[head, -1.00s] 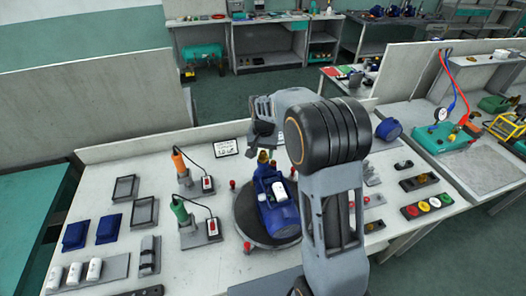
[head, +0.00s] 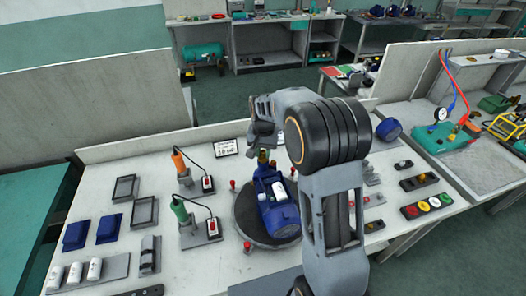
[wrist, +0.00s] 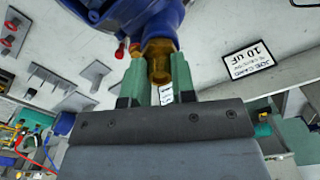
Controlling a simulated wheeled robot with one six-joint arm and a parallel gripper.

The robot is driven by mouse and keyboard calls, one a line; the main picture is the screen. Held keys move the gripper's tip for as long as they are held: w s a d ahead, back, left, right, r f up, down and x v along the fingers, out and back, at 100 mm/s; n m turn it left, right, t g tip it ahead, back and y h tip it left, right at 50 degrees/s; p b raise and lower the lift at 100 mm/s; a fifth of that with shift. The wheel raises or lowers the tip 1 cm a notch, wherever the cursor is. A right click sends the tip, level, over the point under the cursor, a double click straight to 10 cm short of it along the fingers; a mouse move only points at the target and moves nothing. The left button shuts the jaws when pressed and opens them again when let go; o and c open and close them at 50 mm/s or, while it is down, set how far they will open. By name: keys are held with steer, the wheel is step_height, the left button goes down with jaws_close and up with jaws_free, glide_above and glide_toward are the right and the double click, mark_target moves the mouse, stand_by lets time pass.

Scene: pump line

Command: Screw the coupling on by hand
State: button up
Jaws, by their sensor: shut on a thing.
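A blue pump (head: 279,212) with a white capacitor on it stands on a round dark turntable (head: 243,225) in the middle of the bench. My gripper (head: 263,143) is at the pump's far end. In the wrist view, my gripper's green fingers (wrist: 161,85) are shut on the brass coupling (wrist: 159,62). The coupling is in line with the end of the blue pump body (wrist: 125,15) and meets it. The head view shows the brass part (head: 262,158) just below the fingers. The thread between coupling and pump is hidden.
Two corded screwdrivers, one orange (head: 180,163) and one green (head: 182,212), stand left of the turntable. Red knobs surround it. Blue covers (head: 75,235) and white capacitors (head: 94,269) lie at the left. A job card (head: 227,147) lies behind.

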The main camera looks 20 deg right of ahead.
jaws_close()
steer(key=m, duration=0.3)
steer(key=shift+f, duration=0.1)
steer(key=shift+m, duration=1.9)
steer(key=shift+m, duration=1.7)
